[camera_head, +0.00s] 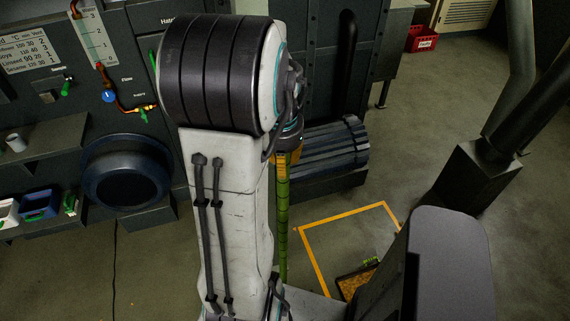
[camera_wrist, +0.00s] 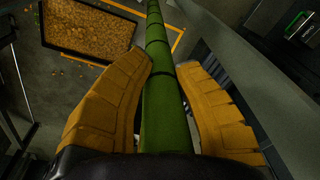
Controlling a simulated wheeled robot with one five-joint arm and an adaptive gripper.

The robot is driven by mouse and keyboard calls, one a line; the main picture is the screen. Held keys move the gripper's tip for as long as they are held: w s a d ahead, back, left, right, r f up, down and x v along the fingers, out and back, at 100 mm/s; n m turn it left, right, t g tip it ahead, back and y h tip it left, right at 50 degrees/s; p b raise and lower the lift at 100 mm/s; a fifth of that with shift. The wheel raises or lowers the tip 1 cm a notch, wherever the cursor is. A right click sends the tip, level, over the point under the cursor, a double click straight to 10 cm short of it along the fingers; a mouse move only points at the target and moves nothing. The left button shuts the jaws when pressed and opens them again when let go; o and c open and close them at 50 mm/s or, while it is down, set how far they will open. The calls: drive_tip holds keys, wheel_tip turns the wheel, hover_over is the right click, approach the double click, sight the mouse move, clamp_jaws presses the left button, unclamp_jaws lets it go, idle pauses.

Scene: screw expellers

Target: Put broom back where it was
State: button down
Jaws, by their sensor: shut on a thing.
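The broom shows as a long green handle (camera_head: 282,225) that hangs roughly upright beside my arm in the head view. In the wrist view the handle (camera_wrist: 160,42) runs away from between my gripper's yellow fingers. My gripper (camera_wrist: 164,63) is shut around the handle, one finger on each side. In the head view my gripper (camera_head: 284,166) is partly hidden behind my own arm. I cannot make out the broom's head; the handle's lower end is hidden by my body in the head view.
A yellow floor outline (camera_head: 310,253) lies at right, with a tray of brownish bits (camera_head: 350,282) inside; the tray (camera_wrist: 88,30) also shows in the wrist view. A dark machine (camera_head: 150,130) stands behind. A slanted post (camera_head: 475,180) is at right. A red box (camera_head: 421,38) lies far back.

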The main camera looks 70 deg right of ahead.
drive_tip(key=shift+w+r, duration=0.1)
drive_tip(key=shift+r, duration=0.05)
drive_tip(key=shift+f, duration=0.2)
drive_tip(key=c, duration=1.1)
unclamp_jaws()
drive_tip(key=shift+r, duration=0.1)
drive_tip(key=shift+a+r+b, duration=0.25)
drive_tip(key=shift+r+b, duration=0.55)
drive_tip(key=shift+r, duration=1.2)
drive_tip(key=shift+a+r+b, duration=0.2)
drive_tip(key=shift+r+b, duration=0.55)
drive_tip(key=shift+r, duration=1.25)
drive_tip(key=shift+a+r+b, duration=0.25)
drive_tip(key=shift+r+b, duration=0.55)
drive_tip(key=shift+r, duration=1.2)
